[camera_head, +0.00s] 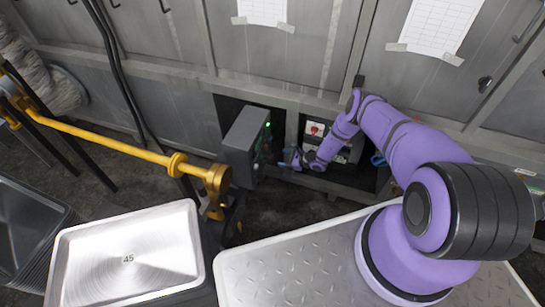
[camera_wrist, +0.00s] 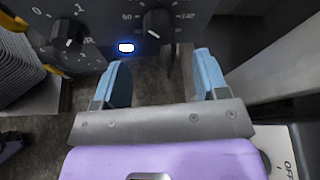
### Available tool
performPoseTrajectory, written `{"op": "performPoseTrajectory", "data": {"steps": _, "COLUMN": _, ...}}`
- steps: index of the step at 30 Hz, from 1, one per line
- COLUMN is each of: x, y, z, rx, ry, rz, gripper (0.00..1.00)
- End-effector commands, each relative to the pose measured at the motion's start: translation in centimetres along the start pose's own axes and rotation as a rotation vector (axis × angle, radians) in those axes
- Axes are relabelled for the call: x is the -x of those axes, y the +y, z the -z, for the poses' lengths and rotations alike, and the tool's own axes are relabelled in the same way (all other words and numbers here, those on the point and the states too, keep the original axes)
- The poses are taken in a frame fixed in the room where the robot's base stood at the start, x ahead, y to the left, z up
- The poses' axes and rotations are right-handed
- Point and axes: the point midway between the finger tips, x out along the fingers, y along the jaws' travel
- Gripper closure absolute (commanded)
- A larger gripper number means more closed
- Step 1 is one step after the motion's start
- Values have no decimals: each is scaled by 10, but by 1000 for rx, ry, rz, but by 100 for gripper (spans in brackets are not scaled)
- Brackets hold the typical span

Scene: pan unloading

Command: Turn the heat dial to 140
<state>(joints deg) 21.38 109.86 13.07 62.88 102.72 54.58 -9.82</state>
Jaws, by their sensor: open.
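The heat dial (camera_wrist: 158,22) is a black knob on a dark panel at the top of the wrist view. A number that looks like 60 is printed to its left and what looks like 140 to its right. A small white mark shows at the knob's lower edge. My gripper (camera_wrist: 162,68) has two blue fingers spread apart and empty, with the dial beyond the gap between them. The fingers appear apart from the knob. In the head view my gripper (camera_head: 295,158) is beside the grey control box (camera_head: 243,138), whose panel face is mostly turned away.
A second black knob (camera_wrist: 68,34), marked 0 and 1, sits left of the heat dial. A lit blue-white indicator (camera_wrist: 126,47) is below and between them. A yellow rail (camera_head: 110,143) runs up to the box. A metal pan (camera_head: 128,255) lies at lower left.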

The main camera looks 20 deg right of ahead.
Motion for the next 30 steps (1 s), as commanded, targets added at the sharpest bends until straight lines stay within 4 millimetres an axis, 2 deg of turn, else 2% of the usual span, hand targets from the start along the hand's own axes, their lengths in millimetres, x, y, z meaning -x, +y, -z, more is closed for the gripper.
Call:
{"op": "performPoseTrajectory", "data": {"steps": 1, "x": -11, "y": 2, "z": 0, "rx": 4, "ry": 0, "rz": -3, "gripper": 33}}
{"op": "performPoseTrajectory", "data": {"steps": 6, "x": -41, "y": 1, "z": 0, "rx": 5, "ry": 0, "rz": -2, "gripper": 33}}
{"op": "performPoseTrajectory", "data": {"steps": 12, "x": -63, "y": 0, "z": 0, "rx": 3, "ry": 0, "rz": -1, "gripper": 33}}
{"op": "performPoseTrajectory", "data": {"steps": 18, "x": -72, "y": 0, "z": 0, "rx": 1, "ry": 0, "rz": 0, "gripper": 33}}
{"op": "performPoseTrajectory", "data": {"steps": 26, "x": -73, "y": 0, "z": 0, "rx": 1, "ry": 0, "rz": 0, "gripper": 33}}
{"op": "performPoseTrajectory", "data": {"steps": 27, "x": -73, "y": 0, "z": 0, "rx": 1, "ry": 0, "rz": 0, "gripper": 35}}
{"op": "performPoseTrajectory", "data": {"steps": 30, "x": -73, "y": 0, "z": 0, "rx": 1, "ry": 0, "rz": 0, "gripper": 58}}
